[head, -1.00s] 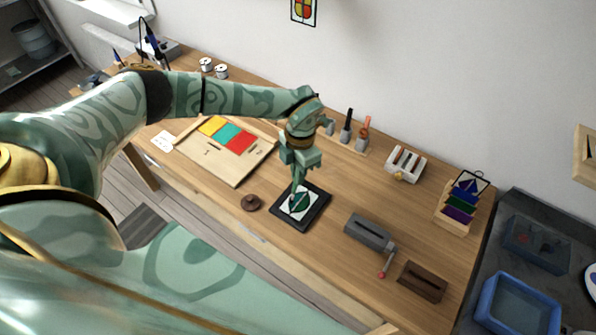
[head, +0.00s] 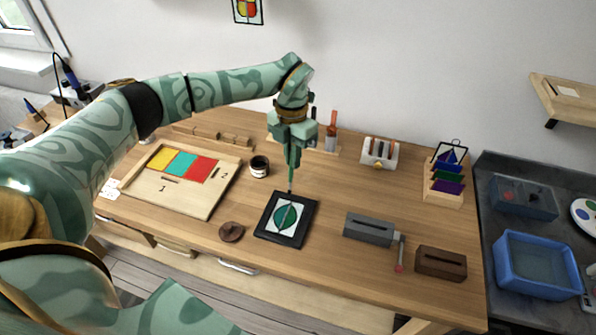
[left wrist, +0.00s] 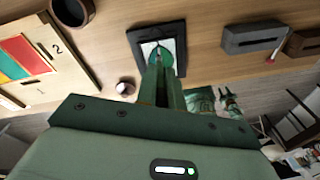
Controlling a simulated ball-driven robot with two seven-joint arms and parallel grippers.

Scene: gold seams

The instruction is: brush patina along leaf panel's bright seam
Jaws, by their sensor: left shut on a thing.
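The leaf panel (head: 287,217) is a white square with a round dark green leaf and a thin seam down its middle. It lies in a black square frame (head: 261,232) on the table, and also shows in the left wrist view (left wrist: 166,48). My left gripper (head: 291,160) is above the panel's far side, shut on a thin upright tool, seemingly the brush (head: 290,185). Its tip hangs near the frame's far edge; I cannot tell whether it touches. The gripper's fingers (left wrist: 161,88) hide part of the panel in the wrist view.
A dark jar (head: 260,166) stands behind and left of the panel. A brown round knob (head: 231,232) lies left of it. A tray (head: 205,207) with coloured sheets is further left. A grey crank block (head: 369,230) and a brown slotted block (head: 441,263) stand right.

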